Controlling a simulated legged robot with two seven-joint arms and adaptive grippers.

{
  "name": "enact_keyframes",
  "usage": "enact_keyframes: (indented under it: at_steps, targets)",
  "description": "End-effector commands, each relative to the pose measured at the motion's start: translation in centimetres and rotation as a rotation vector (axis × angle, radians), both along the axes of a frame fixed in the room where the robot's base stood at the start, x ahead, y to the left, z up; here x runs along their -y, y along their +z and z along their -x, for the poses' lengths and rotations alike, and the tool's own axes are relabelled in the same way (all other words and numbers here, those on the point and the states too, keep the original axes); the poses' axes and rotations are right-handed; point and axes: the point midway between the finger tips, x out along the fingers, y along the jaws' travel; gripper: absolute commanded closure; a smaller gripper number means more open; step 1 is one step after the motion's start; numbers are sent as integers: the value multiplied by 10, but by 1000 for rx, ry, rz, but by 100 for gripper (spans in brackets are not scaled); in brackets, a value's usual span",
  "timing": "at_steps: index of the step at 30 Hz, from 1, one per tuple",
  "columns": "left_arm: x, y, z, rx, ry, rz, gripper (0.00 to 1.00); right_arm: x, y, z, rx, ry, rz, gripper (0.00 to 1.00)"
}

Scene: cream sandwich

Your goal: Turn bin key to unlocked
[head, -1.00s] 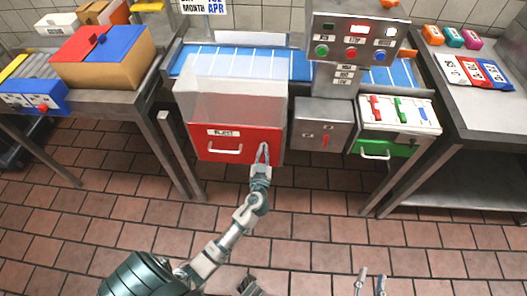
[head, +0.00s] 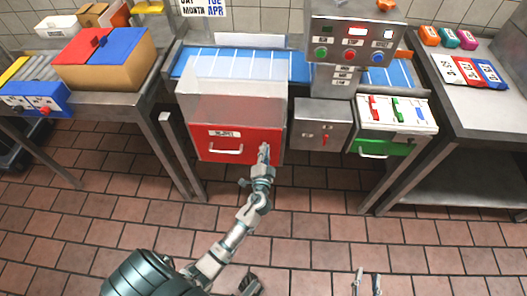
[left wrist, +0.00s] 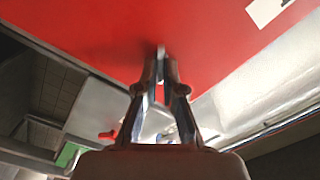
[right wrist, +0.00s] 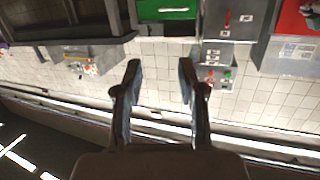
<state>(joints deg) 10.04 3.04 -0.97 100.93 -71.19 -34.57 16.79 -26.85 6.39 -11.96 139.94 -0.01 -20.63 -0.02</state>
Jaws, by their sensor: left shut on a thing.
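The red bin (head: 207,147) with a clear upper part, a white label and a front handle (head: 226,151) stands under the conveyor in the head view. My left gripper (head: 264,150) is at the right part of its red front. In the left wrist view its fingertips (left wrist: 162,72) are close together on a small pale piece, the bin key (left wrist: 161,51), against the red face (left wrist: 110,30). The fingers hide most of the key, so its angle cannot be told. My right gripper (right wrist: 157,78) is open and empty; its fingertips also show low in the head view (head: 367,284).
A grey box with a red switch (head: 325,139) and a green drawer (head: 378,148) are right of the bin. A control panel (head: 355,40) stands above. Steel tables flank both sides: the left holds a red-and-blue-lidded box (head: 105,65). The tiled floor (head: 320,225) in front is clear.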

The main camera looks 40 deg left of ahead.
Motion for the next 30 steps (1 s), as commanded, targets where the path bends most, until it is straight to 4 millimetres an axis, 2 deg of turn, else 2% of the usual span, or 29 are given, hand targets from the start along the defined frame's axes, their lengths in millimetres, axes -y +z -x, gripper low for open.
enact_keyframes:
  at_steps: [15,30]
  targets:
    - [2,-2,-1,-223,-3,-361,100,9,-31,16,-230,-6,64,60]
    - [2,-5,-1,-300,-5,-485,100,14,-45,25,-325,-9,89,60]
